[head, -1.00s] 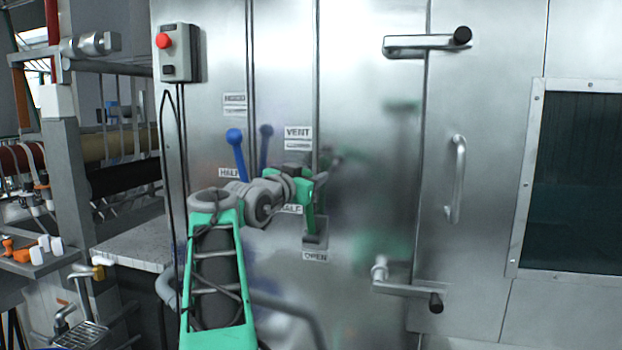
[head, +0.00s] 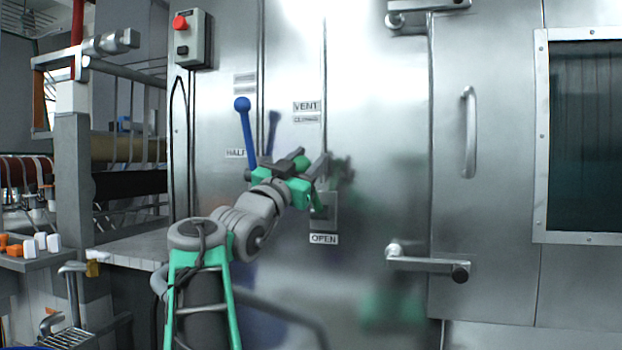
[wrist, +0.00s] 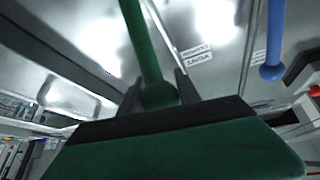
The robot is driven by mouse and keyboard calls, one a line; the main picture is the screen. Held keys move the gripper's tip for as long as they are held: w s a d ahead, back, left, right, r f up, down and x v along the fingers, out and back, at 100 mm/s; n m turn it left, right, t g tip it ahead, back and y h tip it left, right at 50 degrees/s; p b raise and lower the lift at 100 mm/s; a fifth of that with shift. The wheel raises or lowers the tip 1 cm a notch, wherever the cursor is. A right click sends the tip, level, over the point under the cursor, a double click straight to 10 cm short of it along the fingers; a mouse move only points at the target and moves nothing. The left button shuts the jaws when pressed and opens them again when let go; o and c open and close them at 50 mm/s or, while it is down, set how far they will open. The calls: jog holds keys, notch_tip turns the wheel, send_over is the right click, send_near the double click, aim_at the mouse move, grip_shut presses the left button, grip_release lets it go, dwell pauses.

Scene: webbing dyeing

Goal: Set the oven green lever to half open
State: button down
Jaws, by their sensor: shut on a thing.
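The green lever (head: 320,212) is on the steel oven front, above the OPEN label (head: 323,239). My gripper (head: 302,165) is shut on its round knob. In the wrist view, the knob (wrist: 160,94) sits between my two dark fingers (wrist: 160,92), and the green rod (wrist: 140,35) runs away toward the top of the picture. In the head view, the gripper hides part of the lever, so its exact angle is hard to read. The VENT label (head: 306,106) is above; the lever's own HALF label is hidden behind my gripper.
A blue lever (head: 244,130) stands close at left, its knob up. A red-button box (head: 192,38) is higher left. Door handles (head: 468,132) and a latch (head: 427,262) stick out at right. A rack with rolls (head: 130,148) stands at left.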

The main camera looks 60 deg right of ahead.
jog(key=shift+s+a+f+b, duration=0.1)
jog(key=shift+a+f+b, duration=0.25)
jog(key=shift+a+b, duration=0.05)
jog(key=c, duration=1.3)
grip_release()
jog(key=shift+r, duration=0.1)
jog(key=shift+o, duration=0.8)
jog(key=shift+a, duration=0.15)
jog(key=shift+o, duration=1.3)
jog(key=b+v, duration=0.1)
jog(key=v, duration=0.6)
jog(key=shift+a, duration=0.3)
